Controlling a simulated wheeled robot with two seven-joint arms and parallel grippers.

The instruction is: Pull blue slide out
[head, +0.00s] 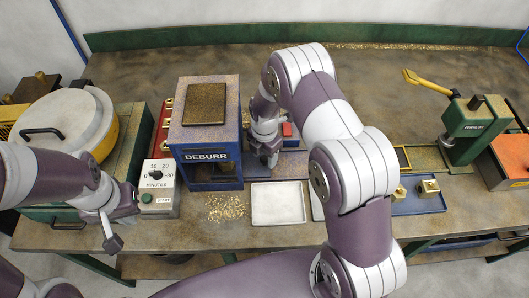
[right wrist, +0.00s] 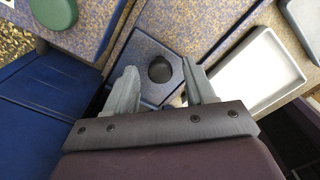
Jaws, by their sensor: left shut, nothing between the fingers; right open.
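In the right wrist view, the blue slide (right wrist: 148,92) is a speckled blue-grey plate with a round black knob (right wrist: 160,69). My right gripper (right wrist: 159,66) is open, with one finger on each side of the knob; whether either touches it I cannot tell. In the head view my right gripper (head: 268,158) is low, just right of the blue DEBURR machine (head: 207,130), and the slide is hard to make out there. My left gripper (head: 112,238) is shut and empty, at the table's front left by the timer box (head: 160,190).
A white tray (head: 277,203) lies in front of my right gripper, and it also shows in the wrist view (right wrist: 262,75). Brass shavings (head: 226,208) lie in front of the machine. A green press (head: 475,125) and a blue tray (head: 420,206) with brass blocks stand to the right.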

